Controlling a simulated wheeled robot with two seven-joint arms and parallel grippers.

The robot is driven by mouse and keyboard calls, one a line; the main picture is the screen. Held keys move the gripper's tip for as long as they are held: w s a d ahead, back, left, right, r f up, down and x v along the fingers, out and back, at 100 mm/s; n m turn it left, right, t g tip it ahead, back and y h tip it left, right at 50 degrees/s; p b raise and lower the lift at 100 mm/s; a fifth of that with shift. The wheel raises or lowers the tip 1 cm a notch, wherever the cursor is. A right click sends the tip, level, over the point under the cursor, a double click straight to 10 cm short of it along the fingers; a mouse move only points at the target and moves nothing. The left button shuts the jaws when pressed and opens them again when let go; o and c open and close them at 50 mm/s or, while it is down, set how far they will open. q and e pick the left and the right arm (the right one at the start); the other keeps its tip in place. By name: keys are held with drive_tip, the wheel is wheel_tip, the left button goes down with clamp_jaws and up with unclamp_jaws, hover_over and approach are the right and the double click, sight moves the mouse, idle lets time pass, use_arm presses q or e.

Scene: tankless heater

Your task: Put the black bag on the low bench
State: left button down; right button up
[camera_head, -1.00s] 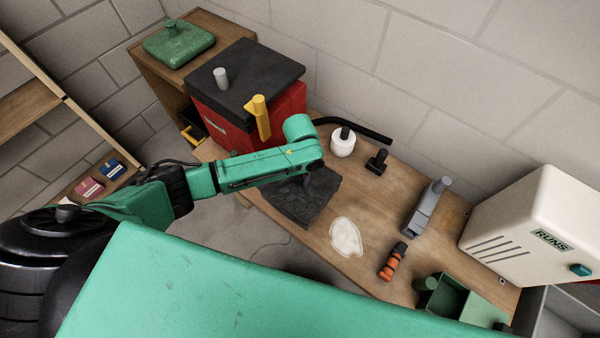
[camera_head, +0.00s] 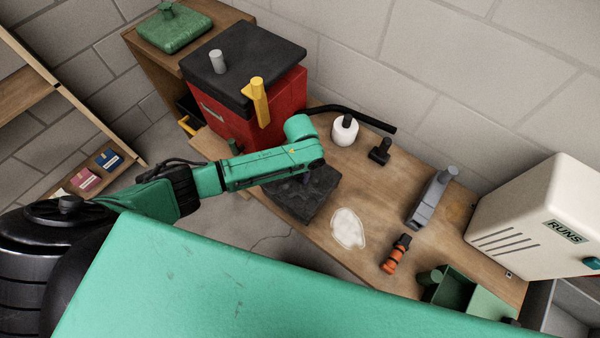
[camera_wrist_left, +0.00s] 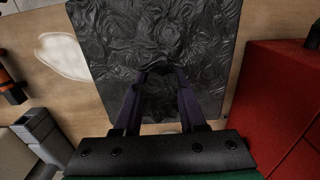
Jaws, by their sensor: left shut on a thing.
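The black bag (camera_head: 308,200) is a flat, dark, wrinkled slab at the front edge of the wooden bench (camera_head: 375,185). It also fills the upper middle of the left wrist view (camera_wrist_left: 150,35). My left gripper (camera_wrist_left: 163,75) is shut on the bag's near part. I cannot tell whether this wooden bench is the low bench. My right gripper is not in view.
A red box with a black lid (camera_head: 285,105) stands close behind the bag. A shelf unit (camera_head: 75,105) stands at the left.

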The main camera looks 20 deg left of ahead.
use_arm(q)
drive_tip(key=shift+f, duration=0.4)
drive_tip(key=shift+c, duration=2)
unclamp_jaws()
drive_tip(key=shift+f, duration=0.1)
wheel_tip(320, 180, up, 15)
drive_tip(key=shift+f, duration=0.2)
